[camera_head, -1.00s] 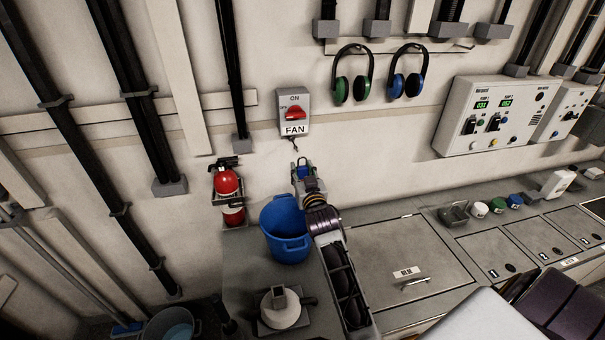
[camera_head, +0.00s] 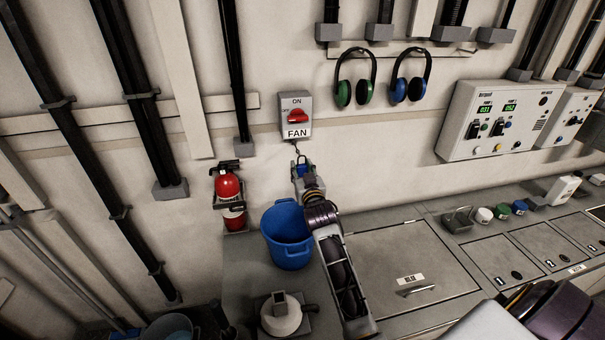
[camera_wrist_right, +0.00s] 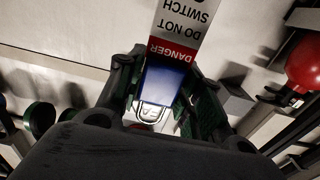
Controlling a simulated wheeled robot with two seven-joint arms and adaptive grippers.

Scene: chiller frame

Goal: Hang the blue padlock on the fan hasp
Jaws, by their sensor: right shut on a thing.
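My right gripper (camera_head: 301,170) is shut on the blue padlock (camera_head: 302,165), just below the fan switch. A red and white danger tag (camera_wrist_right: 182,35) shows beyond the body. The hasp is not clear there. My left gripper is out of view.
The fan switch (camera_head: 296,115) has a red handle on a grey wall box. A blue bucket (camera_head: 288,255) stands on the counter below my right arm. A red fire extinguisher (camera_head: 228,187) is left of the gripper. Green and blue earmuffs (camera_head: 408,88) hang at upper right.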

